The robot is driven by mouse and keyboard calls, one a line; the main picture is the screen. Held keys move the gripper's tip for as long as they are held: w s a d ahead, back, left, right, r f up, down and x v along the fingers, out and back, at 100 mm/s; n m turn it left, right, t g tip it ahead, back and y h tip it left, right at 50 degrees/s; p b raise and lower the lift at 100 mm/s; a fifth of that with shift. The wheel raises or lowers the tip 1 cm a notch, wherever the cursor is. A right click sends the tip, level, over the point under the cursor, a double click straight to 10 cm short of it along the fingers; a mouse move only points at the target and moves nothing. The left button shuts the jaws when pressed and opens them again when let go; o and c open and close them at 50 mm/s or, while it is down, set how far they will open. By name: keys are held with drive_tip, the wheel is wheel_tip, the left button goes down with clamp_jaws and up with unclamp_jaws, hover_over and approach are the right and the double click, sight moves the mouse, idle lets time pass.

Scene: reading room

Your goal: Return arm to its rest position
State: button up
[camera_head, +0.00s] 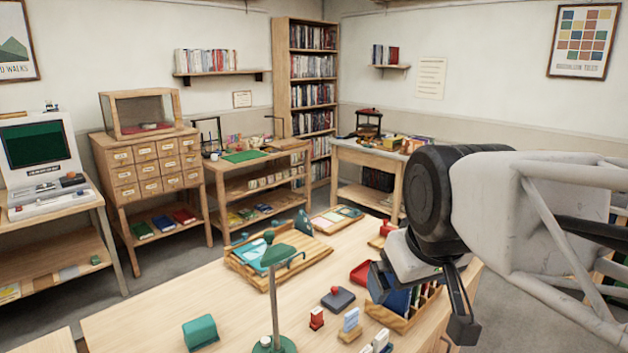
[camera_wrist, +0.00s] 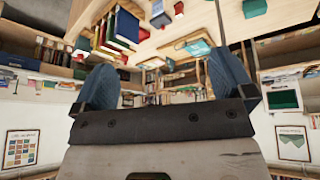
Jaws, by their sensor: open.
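My arm comes in from the right in the head view, with my gripper (camera_head: 425,308) over the right part of the wooden table (camera_head: 150,315). In the wrist view the two blue-grey fingers of my gripper (camera_wrist: 165,85) stand wide apart with nothing between them. In the head view, one dark finger hangs near the table's right edge. The gripper partly hides a wooden holder (camera_head: 402,322) below it, and I cannot tell the gap between them.
A green lamp (camera_head: 276,300) stands at the table's front. Stamps, a dark pad (camera_head: 338,299), a red tray (camera_head: 362,273), a green box (camera_head: 200,332) and a wooden tray (camera_head: 240,268) lie around. A drawer cabinet (camera_head: 148,170) and bookcase (camera_head: 305,80) stand behind.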

drive_tip(key=shift+s+d+f+m, duration=1.4)
drive_tip(key=shift+s+d, duration=0.95)
drive_tip(key=shift+s, duration=1.35)
wheel_tip(320, 180, down, 9)
drive_tip(key=w+g, duration=0.1)
drive_tip(key=g, duration=0.1)
drive_tip(key=shift+w+d+m+h, duration=0.2)
drive_tip(key=shift+m+h, duration=0.1)
drive_tip(key=shift+h, duration=0.1)
